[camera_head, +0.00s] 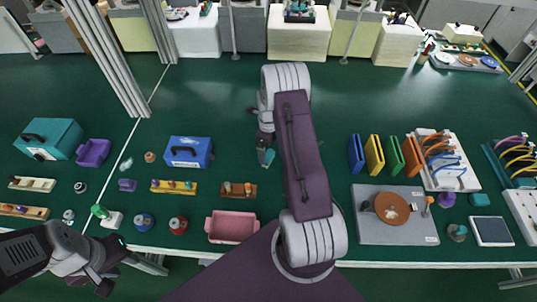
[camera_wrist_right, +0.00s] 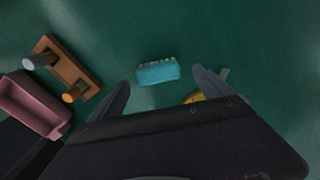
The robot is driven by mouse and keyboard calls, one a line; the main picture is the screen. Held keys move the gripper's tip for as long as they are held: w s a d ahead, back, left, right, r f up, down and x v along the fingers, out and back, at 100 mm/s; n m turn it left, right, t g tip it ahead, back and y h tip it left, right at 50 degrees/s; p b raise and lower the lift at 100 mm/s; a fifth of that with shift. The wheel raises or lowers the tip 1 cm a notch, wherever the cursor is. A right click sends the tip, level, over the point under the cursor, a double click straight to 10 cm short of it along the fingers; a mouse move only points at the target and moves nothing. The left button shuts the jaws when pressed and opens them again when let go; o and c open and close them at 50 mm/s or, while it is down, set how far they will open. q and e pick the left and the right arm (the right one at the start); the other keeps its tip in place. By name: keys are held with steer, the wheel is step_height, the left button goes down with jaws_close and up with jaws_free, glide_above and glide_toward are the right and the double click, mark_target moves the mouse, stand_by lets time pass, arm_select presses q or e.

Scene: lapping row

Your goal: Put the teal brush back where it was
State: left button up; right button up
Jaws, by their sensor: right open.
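The teal brush (camera_wrist_right: 157,73) lies on the green table in the right wrist view, with a row of pale bristles along its upper edge. In the head view a small teal part of it (camera_head: 269,157) shows beside my right arm; the rest is hidden. My right gripper (camera_wrist_right: 161,86) is open and empty, its fingers on either side of the brush in the picture; I cannot tell the height between them. My left gripper (camera_head: 112,265) is at the lower left front edge, away from the brush; its jaws are unclear.
A brown peg rack (camera_head: 238,190) and a pink bin (camera_head: 232,228) stand left of my right arm. A blue toolbox (camera_head: 188,152) is further left. A grey plate (camera_head: 395,230) and several coloured upright folders (camera_head: 375,154) stand right. A yellow thing (camera_wrist_right: 193,98) is partly hidden by my gripper.

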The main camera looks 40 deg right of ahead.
mark_target(269, 155)
step_height(269, 155, up, 8)
steer(key=s+a+r+n, duration=0.2)
steer(key=s+a+n, duration=0.6)
steer(key=n, duration=0.7)
steer(key=s+a+r+n+t, duration=0.1)
steer(key=s+a+r+n, duration=0.2)
steer(key=s+a+n, duration=0.5)
steer(key=a+n, duration=0.3)
steer(key=n, duration=0.4)
steer(key=shift+a+r, duration=0.3)
steer(key=shift+r, duration=0.05)
steer(key=shift+w, duration=0.1)
